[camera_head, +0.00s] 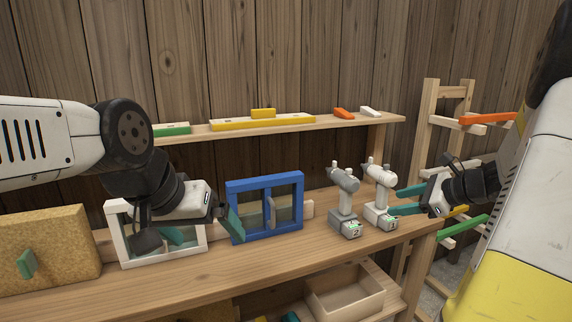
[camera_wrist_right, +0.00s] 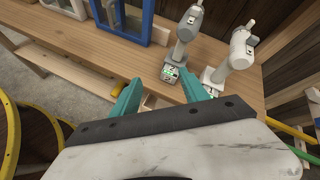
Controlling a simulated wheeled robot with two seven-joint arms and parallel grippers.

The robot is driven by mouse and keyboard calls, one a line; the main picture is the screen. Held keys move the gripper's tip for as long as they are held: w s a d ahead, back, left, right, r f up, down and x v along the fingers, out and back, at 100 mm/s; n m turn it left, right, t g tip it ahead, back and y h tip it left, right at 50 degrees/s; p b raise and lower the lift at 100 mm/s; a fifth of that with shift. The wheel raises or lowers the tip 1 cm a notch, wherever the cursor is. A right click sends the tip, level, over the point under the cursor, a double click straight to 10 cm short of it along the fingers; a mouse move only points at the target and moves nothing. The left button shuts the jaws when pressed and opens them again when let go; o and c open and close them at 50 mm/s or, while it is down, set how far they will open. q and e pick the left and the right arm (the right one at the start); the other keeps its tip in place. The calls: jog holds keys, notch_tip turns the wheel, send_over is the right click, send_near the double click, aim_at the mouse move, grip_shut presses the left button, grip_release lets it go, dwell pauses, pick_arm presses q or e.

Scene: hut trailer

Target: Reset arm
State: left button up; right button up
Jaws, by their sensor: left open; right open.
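My left gripper (camera_head: 205,230) is open and empty, with teal fingers. It hangs in front of the white frame (camera_head: 126,248) and the left side of the blue frame (camera_head: 266,184) on the workbench. I cannot tell whether it touches either frame. My right gripper (camera_head: 400,200) is open at the bench's right end, beside the white drill (camera_head: 380,190). In the right wrist view its two teal fingers (camera_wrist_right: 158,95) are apart with nothing held between them. The grey drill (camera_head: 344,190) stands left of the white drill, and both are upright.
The wooden workbench (camera_head: 290,260) runs across the view. A shelf (camera_head: 340,123) above it holds green, yellow, orange and white pieces. A cork board (camera_head: 60,235) stands at the left. A wooden tray (camera_head: 345,305) sits below the bench front. A rack (camera_head: 425,125) with coloured bars stands at the right.

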jog(key=s+a+r+n+g+h, duration=0.1)
jog(key=s+a+r+n+g, duration=0.35)
jog(key=s+a+n, duration=0.9)
jog(key=s+a+r+n+t+h, duration=0.1)
jog(key=s+a+n+t+h, duration=0.1)
jog(key=s+n, duration=0.6)
jog(key=shift+s+a+r+n+h, duration=0.35)
jog(key=shift+a+n+h, duration=0.3)
jog(key=shift+n+h, duration=0.35)
